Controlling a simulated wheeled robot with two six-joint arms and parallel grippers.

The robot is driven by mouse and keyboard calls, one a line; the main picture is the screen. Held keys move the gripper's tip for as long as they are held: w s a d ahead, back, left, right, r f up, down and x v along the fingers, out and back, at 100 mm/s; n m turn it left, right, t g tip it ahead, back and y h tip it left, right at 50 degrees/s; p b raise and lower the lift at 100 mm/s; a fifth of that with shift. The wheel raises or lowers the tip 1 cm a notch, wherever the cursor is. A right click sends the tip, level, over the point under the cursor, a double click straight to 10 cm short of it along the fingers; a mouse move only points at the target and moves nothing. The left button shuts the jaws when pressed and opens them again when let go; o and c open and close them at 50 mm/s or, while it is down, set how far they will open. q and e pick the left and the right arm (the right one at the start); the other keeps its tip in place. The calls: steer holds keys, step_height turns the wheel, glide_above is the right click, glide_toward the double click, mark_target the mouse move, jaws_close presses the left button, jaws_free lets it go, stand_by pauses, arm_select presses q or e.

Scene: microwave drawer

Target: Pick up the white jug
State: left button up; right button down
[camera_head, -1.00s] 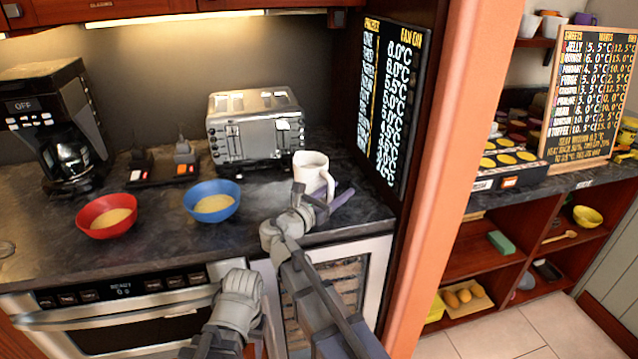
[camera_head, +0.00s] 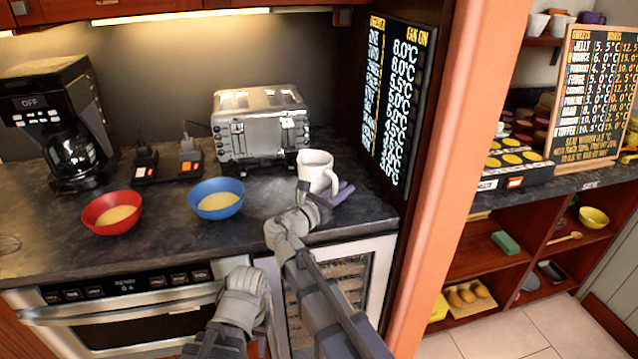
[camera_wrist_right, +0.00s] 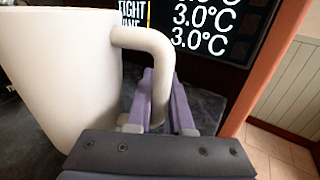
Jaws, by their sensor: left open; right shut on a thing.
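The white jug (camera_head: 314,166) stands upright at the right end of the dark counter, in front of the toaster. In the right wrist view the jug (camera_wrist_right: 62,75) fills the left side, with its handle (camera_wrist_right: 160,75) facing my gripper. My right gripper (camera_head: 328,192) is shut on the handle, one purple finger on each side of its lower part in the wrist view (camera_wrist_right: 166,105). The jug's base is partly hidden, so I cannot tell whether it has left the counter. My left gripper (camera_head: 242,295) is low in front of the oven, away from the jug, with its fingers mostly hidden.
A silver toaster (camera_head: 262,130) stands behind the jug. A blue bowl (camera_head: 216,205) and a red bowl (camera_head: 112,220) are to the left, and a coffee maker (camera_head: 65,120) beyond them. A menu board (camera_head: 398,105) and an orange post (camera_head: 440,170) close off the right side.

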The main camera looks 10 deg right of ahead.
arm_select(q)
steer(key=shift+r, duration=0.1)
arm_select(e)
steer(key=shift+r, duration=0.1)
stand_by(0.7)
arm_select(q)
step_height(320, 180, up, 10)
steer(key=p, duration=1)
arm_select(e)
step_height(320, 180, up, 10)
stand_by(0.7)
